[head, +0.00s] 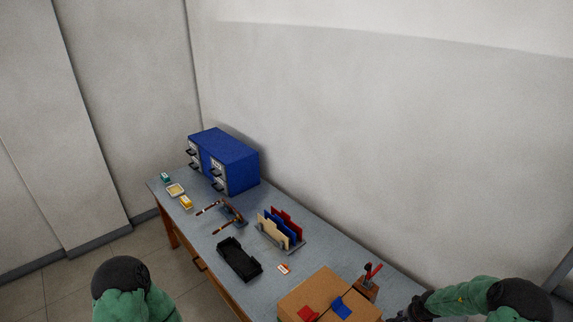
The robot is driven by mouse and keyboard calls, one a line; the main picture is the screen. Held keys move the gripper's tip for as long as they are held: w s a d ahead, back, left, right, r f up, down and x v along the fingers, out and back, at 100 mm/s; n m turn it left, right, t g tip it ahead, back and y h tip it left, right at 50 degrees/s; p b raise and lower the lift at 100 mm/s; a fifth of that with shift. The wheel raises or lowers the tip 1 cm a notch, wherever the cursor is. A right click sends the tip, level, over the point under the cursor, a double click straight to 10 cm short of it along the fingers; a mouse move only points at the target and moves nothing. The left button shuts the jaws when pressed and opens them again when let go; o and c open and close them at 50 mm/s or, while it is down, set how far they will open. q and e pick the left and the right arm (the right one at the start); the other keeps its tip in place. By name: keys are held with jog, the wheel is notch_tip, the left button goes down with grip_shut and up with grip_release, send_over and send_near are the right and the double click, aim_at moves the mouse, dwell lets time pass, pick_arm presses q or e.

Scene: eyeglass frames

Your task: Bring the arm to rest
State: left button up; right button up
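Brown eyeglass frames (232,212) appear to lie around a small grey holder in the middle of the table (330,262), with thin reddish-brown arms sticking out to the left; they are too small to make out fully. My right arm comes in from the right edge, and its dark end, my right gripper (412,310), is at the bottom edge beside the cardboard box; its fingers cannot be made out. Of my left arm only a green and black link shows at the lower left; my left gripper is out of view.
A blue drawer cabinet (235,160) stands at the back left. A black tray (239,260), a rack of coloured folders (281,230), a cardboard box (312,286) with red and blue pieces, and a pen holder (369,286) stand nearer. A yellow item (186,202) lies left.

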jog(key=s+a+f+n+g+y, duration=0.15)
jog(key=s+a+n, duration=0.25)
jog(key=s+a, duration=1)
jog(key=s+a+n+g+y, duration=0.1)
jog(key=s+a+n+y, duration=0.15)
jog(key=s+a, duration=1.25)
pick_arm(q)
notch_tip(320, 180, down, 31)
jog(key=b, duration=3)
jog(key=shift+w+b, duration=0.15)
jog(key=shift+b, duration=0.2)
pick_arm(e)
jog(key=w+d+f+x, duration=0.1)
jog(key=d+x, duration=0.2)
jog(key=x, duration=1.2)
jog(key=w+d+f+x, duration=0.1)
jog(key=w+d+x, duration=0.1)
jog(key=x, duration=1.3)
jog(key=shift+d+f+n, duration=0.25)
jog(key=shift+d+n, duration=0.2)
jog(key=shift+d, duration=0.3)
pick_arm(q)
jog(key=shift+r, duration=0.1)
